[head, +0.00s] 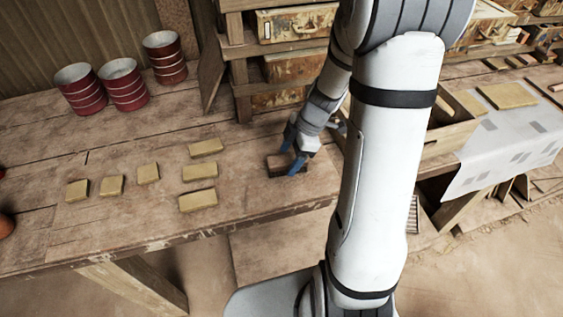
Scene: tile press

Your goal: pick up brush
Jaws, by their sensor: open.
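A dark brown block that looks like the brush (279,165) lies on the wooden workbench (120,220), near its front edge and right of the tan tiles. My gripper (293,156) is open, with its blue fingers pointing down at the right part of the brush. One finger shows at its far side and one at its near side. I cannot tell whether the fingers touch it. The gripper and fingers hide part of the brush.
Several tan tiles (148,173) lie on the bench to the left. Several red cans (123,84) stand at the back left. A wooden shelf (241,82) with worn boxes rises behind the gripper. A wooden box (448,130) and a pale cloth (505,150) are at the right.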

